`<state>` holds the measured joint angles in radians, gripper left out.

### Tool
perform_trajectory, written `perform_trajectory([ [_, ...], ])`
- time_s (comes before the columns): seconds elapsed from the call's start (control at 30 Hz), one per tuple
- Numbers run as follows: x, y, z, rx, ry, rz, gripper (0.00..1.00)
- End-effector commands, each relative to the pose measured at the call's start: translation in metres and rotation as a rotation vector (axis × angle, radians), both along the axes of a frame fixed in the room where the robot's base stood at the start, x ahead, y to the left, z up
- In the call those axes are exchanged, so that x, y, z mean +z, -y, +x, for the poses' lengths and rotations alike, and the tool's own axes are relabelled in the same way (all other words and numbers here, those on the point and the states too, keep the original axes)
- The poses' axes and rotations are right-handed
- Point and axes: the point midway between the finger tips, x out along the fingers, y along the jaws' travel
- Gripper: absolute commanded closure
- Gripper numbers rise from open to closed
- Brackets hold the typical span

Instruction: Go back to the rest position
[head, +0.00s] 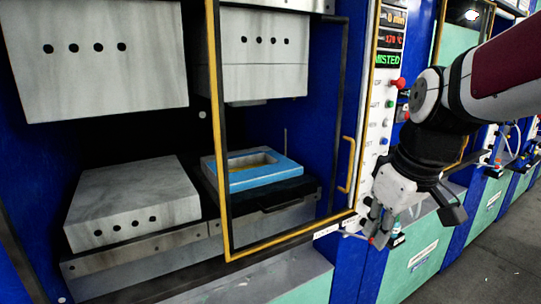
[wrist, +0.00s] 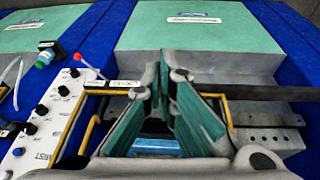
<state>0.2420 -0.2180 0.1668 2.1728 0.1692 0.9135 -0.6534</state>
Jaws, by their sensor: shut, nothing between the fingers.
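My gripper (head: 377,226) hangs from my arm at the right in the head view, fingers pointing down, in front of the blue press frame below the control panel. It holds nothing. In the wrist view my gripper's fingers (wrist: 164,76) are brought together at their tips, with green pads along their inner sides. The fingertips look small and partly dark in the head view.
A yellow-framed door (head: 221,130) stands before the press. A blue mould (head: 268,176) sits on the lower platen inside, beside a grey block (head: 133,200). The control panel (head: 381,110) has a red knob (head: 398,83). Grey floor (head: 500,262) is clear at the right.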

Motion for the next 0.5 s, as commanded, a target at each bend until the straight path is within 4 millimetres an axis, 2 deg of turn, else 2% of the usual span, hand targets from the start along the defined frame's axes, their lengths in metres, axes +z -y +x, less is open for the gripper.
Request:
perform_trajectory([
  [0.03, 0.007, -0.002, -0.017, -0.044, 0.023, -0.006, 1.0],
  [0.1, 0.012, -0.002, -0.038, -0.119, 0.05, -0.003, 1.0],
  [0.3, 0.016, 0.001, -0.094, -0.315, 0.128, 0.039, 1.0],
  [0.5, 0.012, 0.004, -0.126, -0.441, 0.175, 0.096, 1.0],
])
